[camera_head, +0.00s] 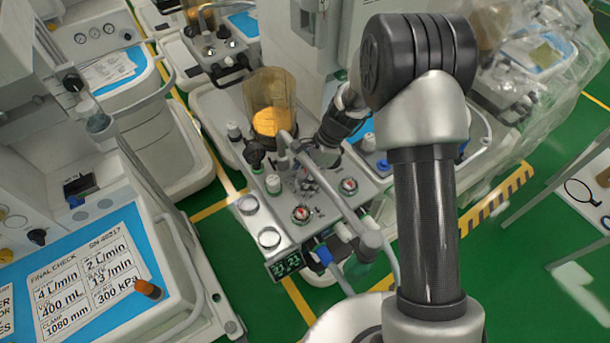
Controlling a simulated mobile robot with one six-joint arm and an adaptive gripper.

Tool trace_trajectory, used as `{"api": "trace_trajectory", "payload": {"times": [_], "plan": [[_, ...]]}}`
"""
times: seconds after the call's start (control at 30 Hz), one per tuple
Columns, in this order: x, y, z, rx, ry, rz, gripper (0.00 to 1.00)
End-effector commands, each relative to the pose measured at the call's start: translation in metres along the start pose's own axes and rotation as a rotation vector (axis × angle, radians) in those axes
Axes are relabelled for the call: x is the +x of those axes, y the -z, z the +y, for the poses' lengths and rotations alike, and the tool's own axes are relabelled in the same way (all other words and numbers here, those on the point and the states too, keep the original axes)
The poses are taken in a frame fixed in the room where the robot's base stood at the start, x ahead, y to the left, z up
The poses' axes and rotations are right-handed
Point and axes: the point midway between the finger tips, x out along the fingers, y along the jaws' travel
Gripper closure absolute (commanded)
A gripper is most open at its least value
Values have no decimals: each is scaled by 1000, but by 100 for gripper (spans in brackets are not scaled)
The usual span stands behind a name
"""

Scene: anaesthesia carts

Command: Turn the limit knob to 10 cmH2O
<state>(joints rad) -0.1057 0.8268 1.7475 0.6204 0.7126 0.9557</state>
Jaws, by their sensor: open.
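The cart's grey control panel (325,205) is in the middle of the head view.
An amber canister (270,105) stands behind the panel. A grey tube (335,185) crosses over the panel to the front right. A green-digit display (285,263) is on the front. Green floor (520,250) is open at right.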

Motion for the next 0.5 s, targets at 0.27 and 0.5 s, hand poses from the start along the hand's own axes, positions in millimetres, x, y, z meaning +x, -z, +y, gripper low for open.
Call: {"api": "trace_trajectory", "payload": {"times": [0.27,0.5], "plan": [[0,0,0,0,0,0,48],[0,0,0,0,0,0,64]]}}
